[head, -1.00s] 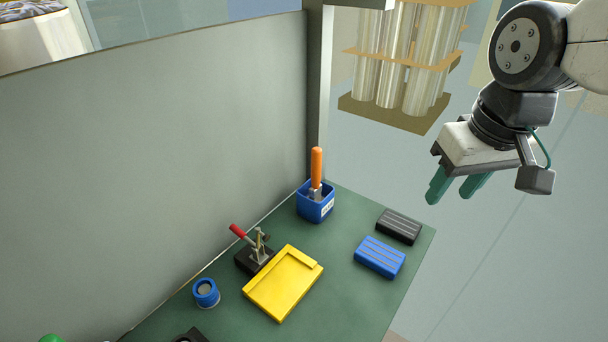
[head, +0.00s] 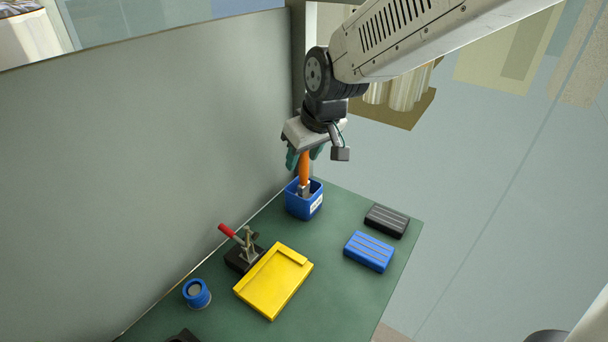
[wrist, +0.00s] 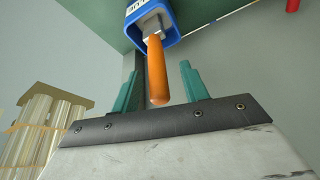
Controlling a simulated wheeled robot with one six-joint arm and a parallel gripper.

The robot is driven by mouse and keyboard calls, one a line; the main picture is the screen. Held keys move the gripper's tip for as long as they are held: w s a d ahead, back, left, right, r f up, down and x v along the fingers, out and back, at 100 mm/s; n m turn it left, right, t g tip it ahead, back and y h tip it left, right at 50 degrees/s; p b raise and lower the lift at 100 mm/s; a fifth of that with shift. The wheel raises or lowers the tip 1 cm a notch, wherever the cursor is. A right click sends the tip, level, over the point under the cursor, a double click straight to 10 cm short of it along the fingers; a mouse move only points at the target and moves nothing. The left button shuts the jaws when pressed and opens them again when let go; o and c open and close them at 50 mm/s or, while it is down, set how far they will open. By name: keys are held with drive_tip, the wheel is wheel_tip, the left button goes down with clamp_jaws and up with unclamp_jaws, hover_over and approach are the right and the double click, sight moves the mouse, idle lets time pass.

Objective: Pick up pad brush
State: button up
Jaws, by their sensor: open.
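The pad brush (head: 304,170) has an orange handle and stands upright in a blue square holder (head: 304,205) at the back corner of the green table. It also shows in the wrist view (wrist: 157,75), with its handle end between the two teal fingers. My gripper (head: 304,158) is open, above the holder, with its fingers on either side of the upper handle. In the wrist view my gripper (wrist: 160,88) shows a gap between each finger and the handle. The brush's lower end is hidden inside the holder.
On the green table (head: 325,285) are a yellow tray (head: 272,285), a toggle clamp with a red handle (head: 240,250), a blue block (head: 369,251), a black block (head: 387,220) and a small blue cup (head: 196,293). A grey wall (head: 150,150) runs along the left.

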drive_tip(key=shift+x, duration=1.5)
drive_tip(key=shift+d+r, duration=0.1)
drive_tip(key=shift+d, duration=0.05)
clamp_jaws()
wheel_tip(320, 180, up, 10)
drive_tip(key=shift+r, duration=0.1)
